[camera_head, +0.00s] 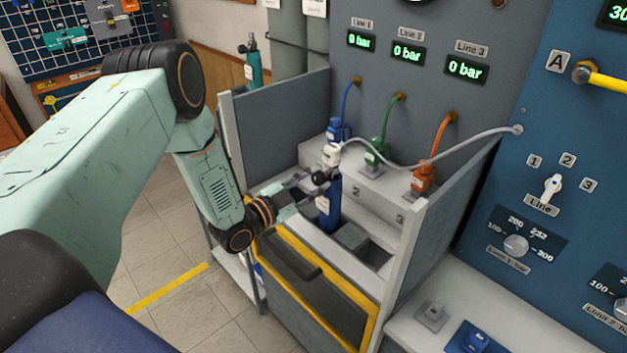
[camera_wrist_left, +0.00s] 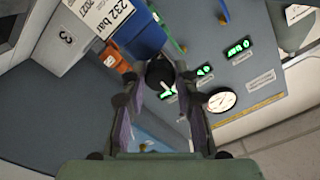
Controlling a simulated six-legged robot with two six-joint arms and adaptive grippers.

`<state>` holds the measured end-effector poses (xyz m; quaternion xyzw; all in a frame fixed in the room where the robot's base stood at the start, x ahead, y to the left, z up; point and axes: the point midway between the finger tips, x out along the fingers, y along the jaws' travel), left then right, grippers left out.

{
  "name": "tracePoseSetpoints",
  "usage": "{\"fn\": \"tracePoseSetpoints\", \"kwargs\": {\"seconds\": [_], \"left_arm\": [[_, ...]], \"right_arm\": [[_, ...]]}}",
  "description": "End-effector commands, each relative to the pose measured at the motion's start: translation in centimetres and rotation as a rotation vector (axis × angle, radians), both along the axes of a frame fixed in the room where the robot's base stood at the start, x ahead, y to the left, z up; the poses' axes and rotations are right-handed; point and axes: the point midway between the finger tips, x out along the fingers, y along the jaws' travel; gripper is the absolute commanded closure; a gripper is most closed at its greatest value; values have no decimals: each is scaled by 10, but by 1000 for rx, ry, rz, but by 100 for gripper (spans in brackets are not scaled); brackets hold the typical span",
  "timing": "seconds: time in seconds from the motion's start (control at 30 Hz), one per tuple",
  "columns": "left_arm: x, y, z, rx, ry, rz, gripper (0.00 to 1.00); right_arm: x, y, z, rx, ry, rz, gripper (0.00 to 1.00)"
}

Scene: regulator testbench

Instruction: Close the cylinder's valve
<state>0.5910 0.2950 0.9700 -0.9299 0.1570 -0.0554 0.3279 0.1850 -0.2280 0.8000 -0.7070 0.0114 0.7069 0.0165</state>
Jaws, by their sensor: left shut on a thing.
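A blue cylinder (camera_head: 330,208) stands upright in the grey bench, with a white fitting (camera_head: 331,154) on its top and a grey hose running to the panel. Its black valve knob (camera_head: 321,178) faces my left gripper (camera_head: 308,184). In the left wrist view the knob (camera_wrist_left: 160,73) is between the fingers of my left gripper (camera_wrist_left: 160,80), which is shut on it. The cylinder's blue body (camera_wrist_left: 142,35) and "232 bar" label show just beyond. The fingers partly hide the knob. My right gripper is in neither view.
Blue (camera_head: 338,131), green (camera_head: 376,152) and orange (camera_head: 424,178) connectors with hoses stand behind the cylinder. Side walls (camera_head: 440,225) flank the bench bay. Three line displays read 0 bar. A blue control panel (camera_head: 560,130) is at right.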

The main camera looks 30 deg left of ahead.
Motion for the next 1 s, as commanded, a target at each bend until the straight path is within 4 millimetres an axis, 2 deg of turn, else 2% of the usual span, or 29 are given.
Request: {"fn": "tracePoseSetpoints", "kwargs": {"seconds": [0.43,0.47,0.5,0.73,1.0], "left_arm": [[0,0,0,13,-4,1,100],[0,0,0,12,-3,1,70],[0,0,0,12,-3,1,66],[0,0,0,11,-3,1,47],[0,0,0,10,-4,1,47]], "right_arm": [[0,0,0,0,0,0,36],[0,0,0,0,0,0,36],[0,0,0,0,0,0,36],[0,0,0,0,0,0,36],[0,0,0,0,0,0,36]]}}
